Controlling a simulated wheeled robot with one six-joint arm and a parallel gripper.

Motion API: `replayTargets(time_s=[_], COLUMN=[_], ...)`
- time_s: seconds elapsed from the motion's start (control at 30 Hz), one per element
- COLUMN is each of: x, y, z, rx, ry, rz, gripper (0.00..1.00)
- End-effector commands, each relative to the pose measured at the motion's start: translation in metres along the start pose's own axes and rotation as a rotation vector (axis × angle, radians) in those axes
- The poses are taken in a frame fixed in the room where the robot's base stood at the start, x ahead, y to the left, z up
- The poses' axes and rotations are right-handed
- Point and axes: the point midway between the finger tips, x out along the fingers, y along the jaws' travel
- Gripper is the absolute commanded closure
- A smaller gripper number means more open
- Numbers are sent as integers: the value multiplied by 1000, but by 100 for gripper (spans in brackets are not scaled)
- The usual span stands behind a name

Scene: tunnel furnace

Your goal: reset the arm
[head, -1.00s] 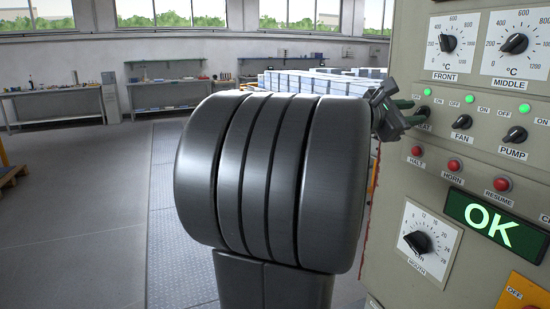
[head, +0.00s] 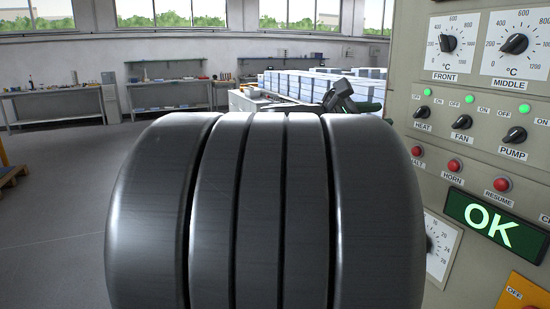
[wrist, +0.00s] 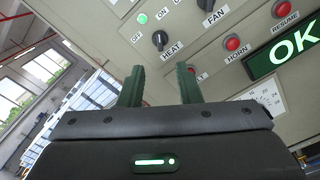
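My gripper (wrist: 160,78) is open, with two green fingers apart and nothing between them in the wrist view. In the head view my gripper (head: 368,99) shows partly above my large dark arm link, left of the control panel (head: 400,60) and apart from the HEAT knob (head: 422,112). In the wrist view the HEAT knob (wrist: 159,40) is beyond the fingertips, with a lit green lamp (wrist: 142,18) above it. My arm link hides much of the middle of the head view, including part of the panel's MOUTH dial (head: 436,246).
The panel also has a FAN knob (head: 466,122), a PUMP knob (head: 513,135), red buttons (head: 453,165) and a green OK display (head: 497,222). Stacked pale blocks (head: 300,82) stand behind my arm. Workbenches (head: 55,103) line the far wall.

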Motion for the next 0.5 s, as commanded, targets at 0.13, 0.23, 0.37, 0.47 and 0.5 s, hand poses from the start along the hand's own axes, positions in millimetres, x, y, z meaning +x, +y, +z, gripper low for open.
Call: replayTargets(time_s=[0.13,0.23,0.37,0.47,0.5], x=[22,38,59,76,84], y=[-1,-1,-1,-1,-1], z=[1,0,0,1,0], rx=[0,-2,-1,0,-1], ry=[-3,-2,-3,-2,-3], rz=[-3,-3,-3,-3,-3], gripper=[69,69,69,69,69])
